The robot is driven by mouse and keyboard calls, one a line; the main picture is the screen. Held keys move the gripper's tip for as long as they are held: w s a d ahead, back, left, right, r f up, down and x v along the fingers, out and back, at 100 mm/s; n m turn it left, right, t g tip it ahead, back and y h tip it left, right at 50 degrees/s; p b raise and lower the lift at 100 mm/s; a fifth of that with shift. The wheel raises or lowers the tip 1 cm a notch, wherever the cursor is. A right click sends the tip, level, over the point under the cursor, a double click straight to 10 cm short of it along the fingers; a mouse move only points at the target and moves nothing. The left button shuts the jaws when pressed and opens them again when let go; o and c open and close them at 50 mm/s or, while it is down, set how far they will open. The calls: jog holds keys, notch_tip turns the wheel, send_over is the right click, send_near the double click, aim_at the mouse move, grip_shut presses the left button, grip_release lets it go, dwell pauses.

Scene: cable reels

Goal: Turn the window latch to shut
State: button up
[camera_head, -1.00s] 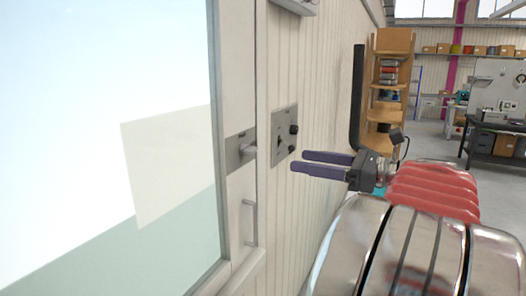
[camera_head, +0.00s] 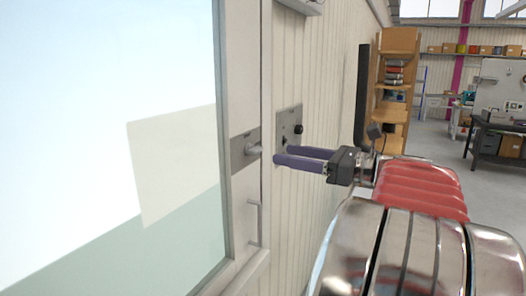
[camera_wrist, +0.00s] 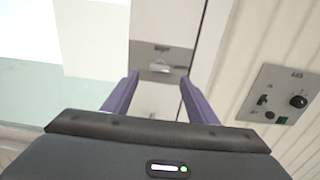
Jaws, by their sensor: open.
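The window latch (camera_head: 254,150) is a small light-grey lever on a dark grey plate (camera_head: 239,154) fixed to the window's frame. In the wrist view the latch (camera_wrist: 160,68) lies roughly crosswise, ahead of and between my two fingertips. My gripper (camera_head: 282,155) has long purple fingers, spread apart and empty. It is just right of the latch, pointing at it; a small gap seems to separate them. The fingers also frame the latch in the wrist view (camera_wrist: 159,78). The window (camera_head: 170,90) has a large pale pane.
A grey control panel (camera_head: 291,118) with black knobs is on the ribbed wall right of the latch, close behind my fingers. A grey pull handle (camera_head: 257,222) is on the frame below. A wooden shelf (camera_head: 398,50) and a dark workbench (camera_head: 497,140) stand farther off.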

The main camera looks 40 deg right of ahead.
aim_at(260, 150)
jog(key=x, duration=0.8)
jog(key=shift+a, duration=0.1)
jog(key=shift+c, duration=0.3)
jog(key=c, duration=1)
